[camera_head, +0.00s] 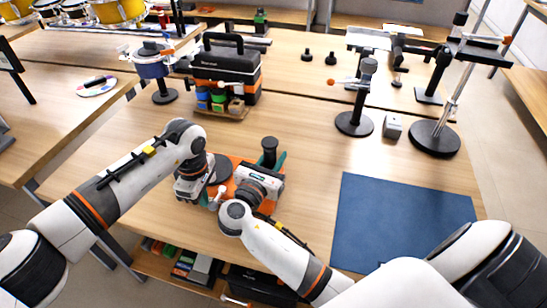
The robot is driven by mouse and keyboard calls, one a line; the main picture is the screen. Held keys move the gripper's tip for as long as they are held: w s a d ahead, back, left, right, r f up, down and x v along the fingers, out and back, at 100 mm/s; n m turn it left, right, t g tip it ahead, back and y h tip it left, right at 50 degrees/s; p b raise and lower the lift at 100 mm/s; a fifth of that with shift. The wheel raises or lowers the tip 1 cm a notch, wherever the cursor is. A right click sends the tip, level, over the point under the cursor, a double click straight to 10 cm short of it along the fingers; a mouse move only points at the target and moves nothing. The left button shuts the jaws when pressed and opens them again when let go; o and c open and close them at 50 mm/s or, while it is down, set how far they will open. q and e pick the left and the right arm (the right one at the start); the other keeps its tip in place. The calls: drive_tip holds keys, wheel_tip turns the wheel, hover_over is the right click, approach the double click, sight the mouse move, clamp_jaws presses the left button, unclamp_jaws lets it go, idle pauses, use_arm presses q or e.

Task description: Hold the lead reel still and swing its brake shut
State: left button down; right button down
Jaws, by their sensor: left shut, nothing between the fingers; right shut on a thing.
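The lead reel (236,161) sits on the wooden table in front of me, with an orange base, a dark round part and an upright black post (269,146). My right gripper (272,163) is shut on the reel at its right side, by the black post; its exact hold is partly hidden by my wrist. My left gripper (207,195) is shut and empty at the reel's left front. A small pale part with a reddish end (216,197) shows beside it; I cannot tell whether it is the brake. My two wrists hide much of the reel's front.
A blue mat (400,223) lies to the right, bare. Behind stand a black and orange toolbox (228,65), a blue pot on a stand (152,66), a black stand (356,122), a small grey block (392,128) and a tall metal stand (434,138). The middle of the table is clear.

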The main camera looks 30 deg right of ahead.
sight(216, 198)
use_arm(q)
drive_tip(key=shift+s+d, duration=0.2)
drive_tip(key=shift+s, duration=0.05)
use_arm(e)
drive_tip(key=shift+a+f, duration=0.1)
drive_tip(key=shift+f, duration=0.3)
use_arm(q)
drive_tip(key=shift+s+d, duration=0.55)
drive_tip(key=shift+d, duration=0.2)
drive_tip(key=shift+d, duration=0.35)
drive_tip(key=shift+w+a, duration=0.4)
drive_tip(key=shift+a, duration=0.05)
drive_tip(key=c, duration=2.2)
unclamp_jaws()
drive_tip(key=c, duration=1.7)
unclamp_jaws()
